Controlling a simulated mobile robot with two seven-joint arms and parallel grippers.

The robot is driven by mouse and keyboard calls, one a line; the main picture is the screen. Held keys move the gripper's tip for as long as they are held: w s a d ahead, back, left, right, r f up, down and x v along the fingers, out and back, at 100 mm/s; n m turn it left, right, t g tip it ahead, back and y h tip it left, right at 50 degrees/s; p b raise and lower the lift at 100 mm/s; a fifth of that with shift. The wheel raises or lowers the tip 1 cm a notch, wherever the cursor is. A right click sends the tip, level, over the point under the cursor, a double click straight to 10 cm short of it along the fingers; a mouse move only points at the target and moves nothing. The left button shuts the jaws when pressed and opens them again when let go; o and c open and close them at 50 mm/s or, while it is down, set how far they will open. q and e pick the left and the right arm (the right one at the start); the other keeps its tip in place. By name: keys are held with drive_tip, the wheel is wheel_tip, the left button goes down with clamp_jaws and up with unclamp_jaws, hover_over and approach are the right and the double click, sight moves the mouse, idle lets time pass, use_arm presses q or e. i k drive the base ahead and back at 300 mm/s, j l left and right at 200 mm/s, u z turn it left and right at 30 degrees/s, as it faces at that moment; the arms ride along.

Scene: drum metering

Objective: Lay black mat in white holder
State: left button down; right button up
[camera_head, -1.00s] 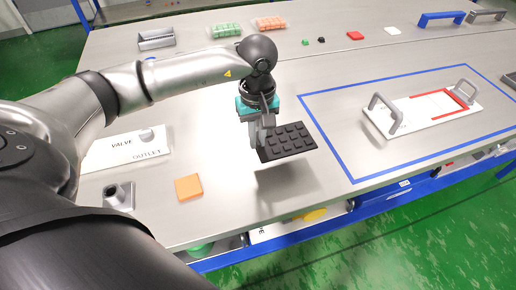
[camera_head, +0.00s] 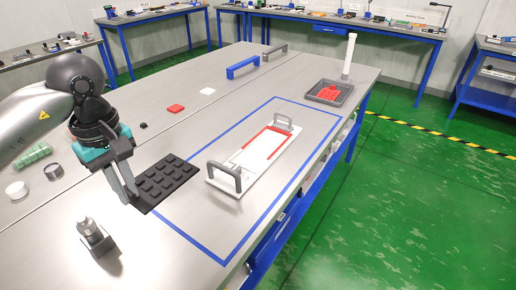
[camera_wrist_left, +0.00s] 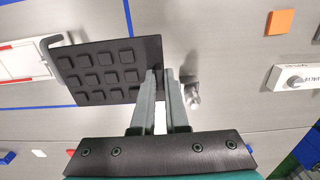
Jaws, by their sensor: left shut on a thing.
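The black mat (camera_head: 166,182) is a flat dark rectangle with rows of raised square pads. My left gripper (camera_head: 131,196) is shut on one edge of it and holds it above the table. In the left wrist view the mat (camera_wrist_left: 103,72) sticks out to the left from the gripper's fingertips (camera_wrist_left: 160,82). The white holder (camera_head: 256,163) is a white plate with a grey handle at each end and a red-edged area, inside the blue outline, to the right of the mat. It shows partly in the left wrist view (camera_wrist_left: 22,62). My right gripper is not in view.
A metal fitting (camera_head: 96,238) stands on the table just in front of my left gripper. A dark tray with red pieces (camera_head: 329,93) and a white post (camera_head: 348,57) stand at the far right. A blue handle (camera_head: 243,67) and a red block (camera_head: 175,108) lie further back.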

sight(256, 155)
drive_tip(key=i+l+z, duration=0.25)
drive_tip(key=i, duration=0.2)
drive_tip(key=i+z, duration=0.25)
drive_tip(key=i, duration=0.15)
